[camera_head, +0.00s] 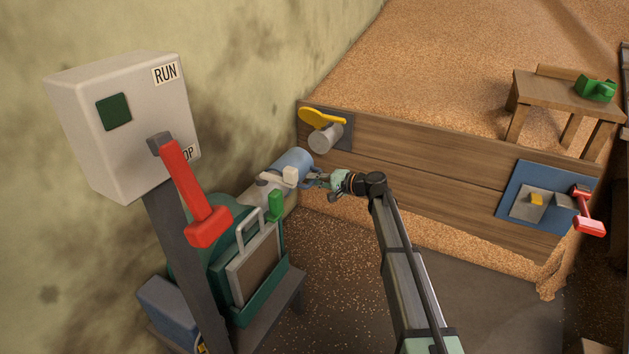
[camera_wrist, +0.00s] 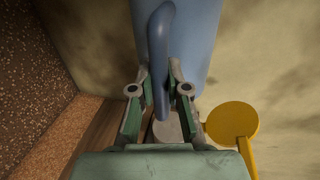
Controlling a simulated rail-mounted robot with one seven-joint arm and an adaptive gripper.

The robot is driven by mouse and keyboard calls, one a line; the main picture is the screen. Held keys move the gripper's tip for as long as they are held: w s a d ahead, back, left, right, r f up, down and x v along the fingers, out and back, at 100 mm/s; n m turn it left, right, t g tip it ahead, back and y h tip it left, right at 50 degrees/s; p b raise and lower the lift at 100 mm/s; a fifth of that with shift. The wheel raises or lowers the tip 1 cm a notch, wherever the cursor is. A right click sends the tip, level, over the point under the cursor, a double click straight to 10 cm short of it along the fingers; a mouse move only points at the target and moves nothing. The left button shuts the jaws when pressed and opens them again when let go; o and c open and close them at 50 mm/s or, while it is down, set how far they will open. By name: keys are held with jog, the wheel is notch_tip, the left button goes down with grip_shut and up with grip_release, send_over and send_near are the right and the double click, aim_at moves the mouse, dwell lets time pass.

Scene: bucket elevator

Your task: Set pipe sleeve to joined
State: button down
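The pipe sleeve is a blue cylinder (camera_head: 291,161) around the end of a pale pipe, with a looped handle at its side. A grey pipe stub (camera_head: 322,139) sticks out of the wooden bin wall near the sleeve; the two look slightly apart. My gripper (camera_head: 317,181) is at the sleeve's handle. In the wrist view the blue handle (camera_wrist: 160,55) passes between the fingers of my gripper (camera_wrist: 160,90), which stand apart on both sides of it. Contact with the handle cannot be made out. The sleeve's body (camera_wrist: 198,35) is beyond the fingers.
A yellow paddle (camera_head: 320,118) is above the stub and close to my gripper in the wrist view (camera_wrist: 233,122). A control box (camera_head: 125,125) with a red lever (camera_head: 188,190) stands left. A green machine (camera_head: 275,270) is below the sleeve. A red-handled switch (camera_head: 588,212) is right.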

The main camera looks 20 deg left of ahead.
jog(key=w+d+p, duration=0.1)
jog(key=w+p, duration=0.3)
jog(key=w, duration=1.5)
jog(key=shift+d+p, duration=0.4)
jog(key=shift+r, duration=0.1)
jog(key=c, duration=1.1)
grip_release()
jog(key=shift+c, duration=0.2)
jog(key=shift+d, duration=0.1)
jog(key=v, duration=1.2)
